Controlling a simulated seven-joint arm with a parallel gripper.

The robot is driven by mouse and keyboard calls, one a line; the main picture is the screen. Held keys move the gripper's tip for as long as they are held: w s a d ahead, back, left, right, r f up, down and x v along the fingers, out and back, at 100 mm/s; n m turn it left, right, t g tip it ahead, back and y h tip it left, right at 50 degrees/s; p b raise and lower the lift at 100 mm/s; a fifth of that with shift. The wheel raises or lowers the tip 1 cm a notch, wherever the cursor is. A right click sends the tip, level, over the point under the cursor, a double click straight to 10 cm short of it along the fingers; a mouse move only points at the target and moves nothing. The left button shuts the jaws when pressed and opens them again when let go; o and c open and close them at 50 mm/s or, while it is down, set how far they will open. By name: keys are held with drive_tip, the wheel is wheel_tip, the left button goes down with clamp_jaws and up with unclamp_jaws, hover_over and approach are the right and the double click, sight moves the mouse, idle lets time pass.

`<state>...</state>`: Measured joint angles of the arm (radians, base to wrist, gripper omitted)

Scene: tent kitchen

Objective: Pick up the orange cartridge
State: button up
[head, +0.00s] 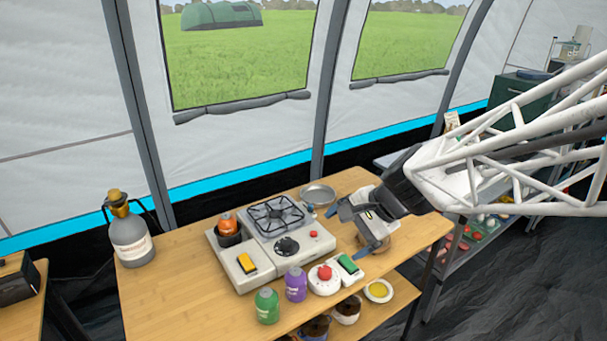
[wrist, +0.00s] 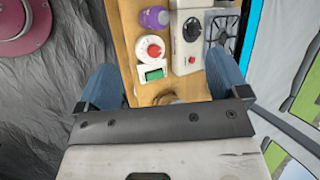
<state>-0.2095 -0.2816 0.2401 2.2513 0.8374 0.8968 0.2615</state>
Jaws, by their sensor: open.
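The orange cartridge (head: 228,223) stands upright in a black round holder (head: 229,240) at the left end of the camping stove (head: 284,262). I do not see it in the wrist view. My gripper (head: 347,232) is open and empty, with blue fingers spread apart. It is above the right part of the table, right of the stove and well away from the cartridge. The wrist view shows both fingers (wrist: 160,62), with the table and a white box with a green switch (wrist: 153,73) beyond them.
A green cartridge (head: 266,306), a purple cartridge (head: 296,284) and a white dial with a red knob (head: 324,280) stand along the table's front edge. A metal pan (head: 317,194) is behind the stove. A grey bottle (head: 130,240) stands at the left. The table between bottle and stove is clear.

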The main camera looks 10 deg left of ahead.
drive_tip(key=w+a+f+m+y, duration=0.25)
drive_tip(key=w+a, duration=0.25)
drive_tip(key=a, duration=0.3)
drive_tip(key=w+a+f+m+y, duration=0.1)
drive_tip(key=w+a+f+m, duration=0.3)
drive_tip(key=w+a, duration=0.25)
drive_tip(key=m+t+y, duration=0.2)
drive_tip(key=m, duration=0.6)
approach(233, 223)
drive_tip(key=x, duration=0.3)
drive_tip(key=shift+s+f, duration=0.1)
drive_tip(key=shift+s, duration=0.1)
drive_tip(key=shift+a, duration=0.1)
drive_tip(key=shift+x, duration=1.15)
drive_tip(key=shift+w+a, duration=0.1)
drive_tip(key=shift+w, duration=0.05)
drive_tip(key=shift+x, duration=2.5)
drive_tip(key=shift+w, duration=0.1)
